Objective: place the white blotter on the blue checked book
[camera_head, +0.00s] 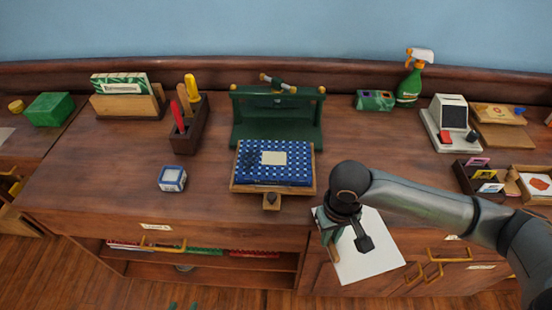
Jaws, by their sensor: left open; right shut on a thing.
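The blue checked book (246,165) lies flat on a wooden tray (235,187) in front of the green press, a cream label on its cover. The white blotter (372,258) is a white sheet, tilted, in front of the desk's edge and to the right of the book. My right gripper (332,238) is shut on the blotter at its upper left edge, and my arm hides part of the sheet. Only the green fingertips of my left gripper (183,306) show at the bottom edge, apart and empty, well below the book.
A green press (277,108) stands right behind the book. A small blue-and-white box (172,179) and a tool holder (190,132) are to the left. A spray bottle (410,82), card reader (450,122) and card trays (482,178) are to the right.

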